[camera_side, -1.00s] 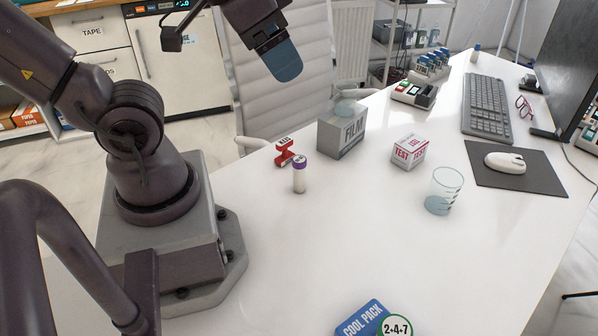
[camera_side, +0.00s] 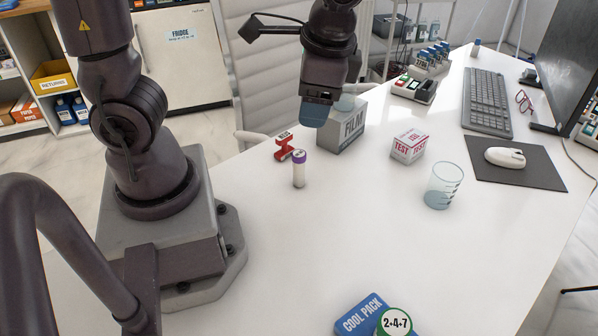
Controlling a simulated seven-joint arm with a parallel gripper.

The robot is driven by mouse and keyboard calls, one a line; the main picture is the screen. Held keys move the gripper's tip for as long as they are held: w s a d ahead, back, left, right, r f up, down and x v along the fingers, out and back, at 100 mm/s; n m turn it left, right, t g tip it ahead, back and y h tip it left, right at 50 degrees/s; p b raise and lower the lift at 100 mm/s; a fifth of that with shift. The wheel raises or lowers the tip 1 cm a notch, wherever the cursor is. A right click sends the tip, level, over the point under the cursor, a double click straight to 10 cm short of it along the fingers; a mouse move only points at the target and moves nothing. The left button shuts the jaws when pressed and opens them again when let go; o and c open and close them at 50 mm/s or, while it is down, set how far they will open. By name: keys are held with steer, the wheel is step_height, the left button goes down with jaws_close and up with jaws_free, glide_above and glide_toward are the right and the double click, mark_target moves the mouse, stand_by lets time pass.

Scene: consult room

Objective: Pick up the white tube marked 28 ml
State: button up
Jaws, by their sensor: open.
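A small white tube (camera_side: 299,174) with a purple cap stands upright on the white table, near its left edge. Its marking is too small to read from here. My gripper (camera_side: 314,115) hangs above and behind the tube, slightly to its right, with its blue fingers pointing down. It is open, apart from the tube, and overlaps the left part of the grey FILM box (camera_side: 345,138) in the picture. The gap between the fingers is hard to see from this side.
A red stamp-like item (camera_side: 284,150) stands just behind the tube. A TEST box (camera_side: 408,147), a beaker (camera_side: 443,187) and a mouse mat (camera_side: 540,170) are to the right. A blue cool pack (camera_side: 362,313) lies at the front. The table's middle is clear.

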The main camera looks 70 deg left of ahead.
step_height(320, 180, down, 12)
steer(key=w+m+g+y, duration=0.3)
steer(key=m+y, duration=0.3)
steer(key=y, duration=0.1)
steer(key=m+t+y, duration=0.3)
steer(key=m+y, duration=0.4)
steer(key=y, duration=0.1)
glide_toward(302, 171)
steer(key=shift+s, duration=0.1)
steer(key=shift+m, duration=0.3)
steer(key=a, duration=0.7)
steer(key=shift+s+a+f, duration=0.1)
steer(key=shift+a, duration=0.3)
steer(key=shift+s+a+r, duration=0.1)
steer(key=shift+a+r, duration=0.05)
steer(key=shift+a, duration=1.2)
steer(key=shift+s+a+r, duration=0.1)
steer(key=shift+a+r, duration=0.05)
steer(key=shift+a, duration=1.2)
steer(key=c, duration=1)
